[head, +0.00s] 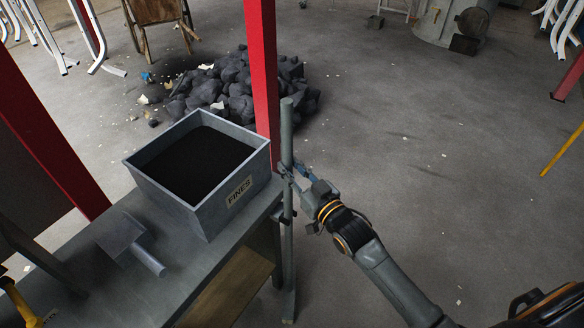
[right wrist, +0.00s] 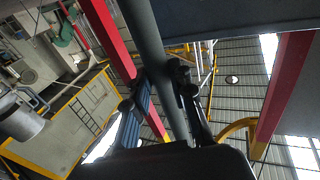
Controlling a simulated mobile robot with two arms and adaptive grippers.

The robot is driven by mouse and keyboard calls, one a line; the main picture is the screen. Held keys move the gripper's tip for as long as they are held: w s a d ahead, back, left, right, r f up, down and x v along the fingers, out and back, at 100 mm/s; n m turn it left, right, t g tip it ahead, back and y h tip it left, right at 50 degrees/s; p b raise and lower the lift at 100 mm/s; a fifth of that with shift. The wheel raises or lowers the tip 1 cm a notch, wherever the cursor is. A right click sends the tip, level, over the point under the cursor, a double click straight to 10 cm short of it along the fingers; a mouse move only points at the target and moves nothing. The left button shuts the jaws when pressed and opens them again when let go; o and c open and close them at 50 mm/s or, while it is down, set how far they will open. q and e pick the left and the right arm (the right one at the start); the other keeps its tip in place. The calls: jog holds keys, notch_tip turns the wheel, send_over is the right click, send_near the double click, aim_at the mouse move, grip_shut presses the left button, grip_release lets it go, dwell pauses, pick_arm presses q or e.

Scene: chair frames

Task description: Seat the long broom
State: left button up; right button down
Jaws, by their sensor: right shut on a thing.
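A long grey pole, which looks like the broom's handle (head: 287,130), stands close to upright at the right end of the bench. My right gripper (head: 288,174) is shut around it in its upper part, below the top end. In the right wrist view the pole (right wrist: 152,45) passes between the two fingers (right wrist: 160,98). A small dark bracket (head: 283,219) sits at the bench edge by the pole; I cannot tell whether the pole is inside it or beside it. The lower end is near the floor, and its bristles cannot be made out. My left gripper is not in view.
A grey bin marked FINES (head: 185,203), full of dark material, stands on the bench (head: 85,262) beside a scoop (head: 130,243). A red post (head: 262,70) rises close behind the pole. A dark rubble heap (head: 235,88) lies beyond. The floor to the right is mostly clear.

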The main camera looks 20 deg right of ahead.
jog(key=shift+f, duration=0.5)
jog(key=c, duration=1.1)
grip_release()
jog(key=shift+o, duration=0.2)
jog(key=shift+s+f, duration=0.1)
jog(key=shift+f, duration=0.05)
jog(key=v, duration=1.2)
